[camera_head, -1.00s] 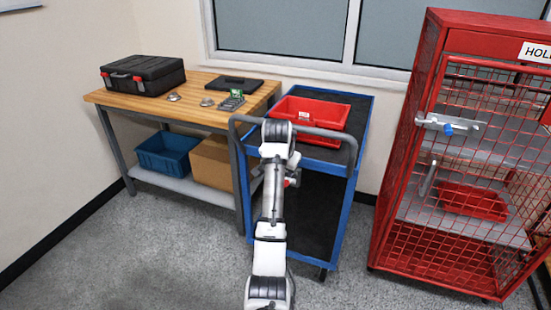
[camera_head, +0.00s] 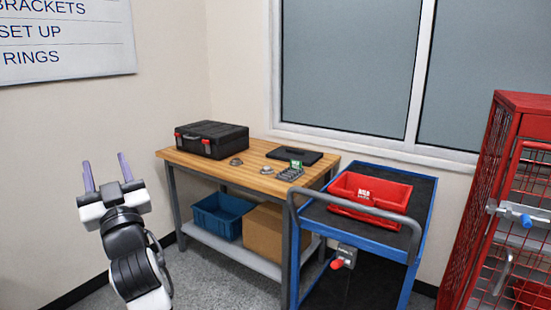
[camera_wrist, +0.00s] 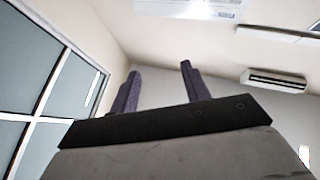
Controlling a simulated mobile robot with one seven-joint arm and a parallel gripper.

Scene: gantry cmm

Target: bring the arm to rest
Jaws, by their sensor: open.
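My gripper (camera_head: 106,174) is at the lower left of the head view, raised with its two purple-grey fingers pointing up. The fingers stand apart with nothing between them. In the wrist view the same two fingers of my gripper (camera_wrist: 160,88) point toward the ceiling, with a clear gap. My arm is folded up to the left of the workbench (camera_head: 240,175), apart from it. The lower part of the arm is out of the picture.
A black case (camera_head: 212,138) and small metal parts lie on the workbench. A blue cart (camera_head: 425,235) with a red bin (camera_head: 370,195) stands right of it. A red mesh cage (camera_head: 500,215) is at the right edge. Bare floor lies in front of the bench.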

